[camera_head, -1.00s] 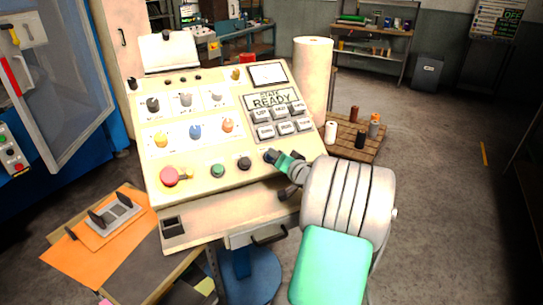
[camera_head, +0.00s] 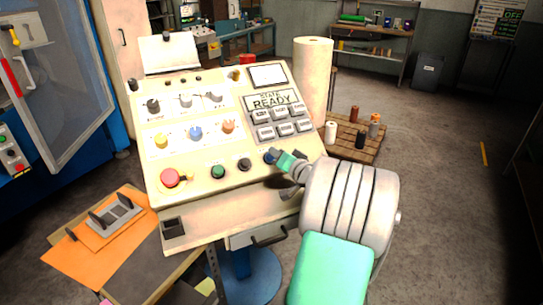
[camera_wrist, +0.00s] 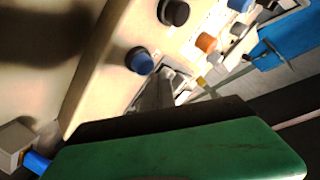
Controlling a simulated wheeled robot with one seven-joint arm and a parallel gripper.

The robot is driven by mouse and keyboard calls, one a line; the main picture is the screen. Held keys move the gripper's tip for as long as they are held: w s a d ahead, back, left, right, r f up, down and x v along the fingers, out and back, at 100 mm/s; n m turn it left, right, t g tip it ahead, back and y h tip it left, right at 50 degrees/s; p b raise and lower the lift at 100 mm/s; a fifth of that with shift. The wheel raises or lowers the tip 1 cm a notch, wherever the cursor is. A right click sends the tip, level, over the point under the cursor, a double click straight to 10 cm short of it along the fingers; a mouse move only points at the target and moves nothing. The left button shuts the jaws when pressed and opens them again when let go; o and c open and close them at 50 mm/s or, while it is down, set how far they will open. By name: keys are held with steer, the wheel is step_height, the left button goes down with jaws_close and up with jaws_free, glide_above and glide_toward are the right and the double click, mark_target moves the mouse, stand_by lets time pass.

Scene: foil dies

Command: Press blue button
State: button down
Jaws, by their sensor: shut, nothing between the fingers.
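The blue button (camera_head: 269,157) is at the right end of the lower row on the sloped cream control panel (camera_head: 200,200). In the wrist view the blue button (camera_wrist: 139,62) is a round cap standing out from the panel face. My gripper (camera_head: 281,159) is shut and empty, with its tip close to the blue button's right side in the head view. In the wrist view my gripper (camera_wrist: 157,92) shows as grey fingers just below the button. I cannot tell whether they touch it. The green housing of my arm fills the lower wrist view.
A black button (camera_head: 244,164), a green button (camera_head: 218,171) and a red mushroom button (camera_head: 169,177) share the row. A blue knob (camera_head: 195,133) sits higher, between yellow and orange knobs. Grey labelled keys (camera_head: 282,114) are above my gripper. A white roll (camera_head: 313,80) stands behind.

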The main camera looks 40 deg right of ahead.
steer(key=s+r, duration=0.1)
steer(key=s+r+p, duration=0.1)
steer(key=r, duration=0.2)
steer(key=shift+s+a+p, duration=0.35)
steer(key=shift+s, duration=0.05)
stand_by(0.4)
steer(key=a+f+n+g+y, duration=0.2)
steer(key=a+f+n+g, duration=0.15)
steer(key=a, duration=0.95)
steer(key=a+f+n+g+y, duration=0.2)
steer(key=a+f+n+g, duration=0.15)
steer(key=a, duration=1.05)
steer(key=s+a+n+g, duration=0.2)
steer(key=s+a, duration=0.2)
steer(key=s, duration=0.4)
steer(key=s+a+f+n+g+h, duration=0.1)
steer(key=s+a+g, duration=0.2)
steer(key=s, duration=0.4)
steer(key=shift+s+a+f+n+g, duration=0.2)
steer(key=shift+s+a+n+g, duration=0.15)
steer(key=shift+a, duration=0.4)
